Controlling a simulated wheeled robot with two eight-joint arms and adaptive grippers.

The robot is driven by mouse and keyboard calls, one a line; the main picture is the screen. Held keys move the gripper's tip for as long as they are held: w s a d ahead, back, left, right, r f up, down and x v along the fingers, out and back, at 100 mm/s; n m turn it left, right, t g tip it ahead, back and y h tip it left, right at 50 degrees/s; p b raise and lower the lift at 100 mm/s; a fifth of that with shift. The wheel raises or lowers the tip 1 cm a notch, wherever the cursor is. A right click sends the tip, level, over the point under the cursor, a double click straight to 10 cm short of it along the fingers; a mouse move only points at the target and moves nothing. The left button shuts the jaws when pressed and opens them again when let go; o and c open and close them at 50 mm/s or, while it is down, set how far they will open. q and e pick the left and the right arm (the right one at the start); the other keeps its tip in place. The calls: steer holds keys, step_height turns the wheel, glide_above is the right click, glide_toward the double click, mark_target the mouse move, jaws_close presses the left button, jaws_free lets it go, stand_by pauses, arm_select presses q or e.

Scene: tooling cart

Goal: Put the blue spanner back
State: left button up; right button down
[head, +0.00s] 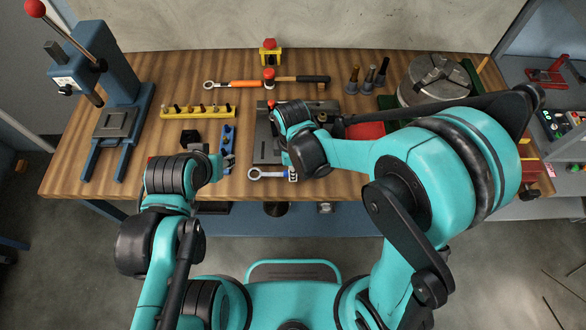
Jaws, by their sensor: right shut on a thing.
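The blue spanner (267,174) has a pale ring end pointing left and lies near the front edge of the bench, in front of a grey metal fixture. My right gripper (292,175) is shut on its right part; the fingers and wrist hide that end. I cannot tell whether the spanner touches the wood. My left gripper (229,163) is a little left of the ring end, beside a blue holder (228,137), and seems to hold nothing. Its fingers are too small to read.
The grey fixture (264,150) stands behind the spanner, partly hidden by my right arm. A yellow rack (198,111), a blue press (117,75), a hammer (302,79) and a round chuck (434,82) stand farther back. Bare wood shows at the left front.

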steer(key=shift+f+b, duration=0.35)
steer(key=shift+f, duration=0.1)
steer(key=c, duration=1.3)
jaws_free()
step_height(320, 180, up, 12)
steer(key=s+d+m+t+b, duration=0.1)
steer(key=d+m+t, duration=0.1)
steer(key=d+m, duration=0.4)
steer(key=s+d+m+t, duration=0.2)
steer(key=d+m, duration=0.3)
steer(key=m, duration=0.1)
steer(key=s+d+m+t+b, duration=0.1)
steer(key=s+d+m+t, duration=0.1)
steer(key=d+m, duration=0.4)
steer(key=shift+s+d+r+t+b, duration=0.1)
steer(key=shift+d+r+t+b, duration=0.25)
steer(key=shift+t, duration=0.25)
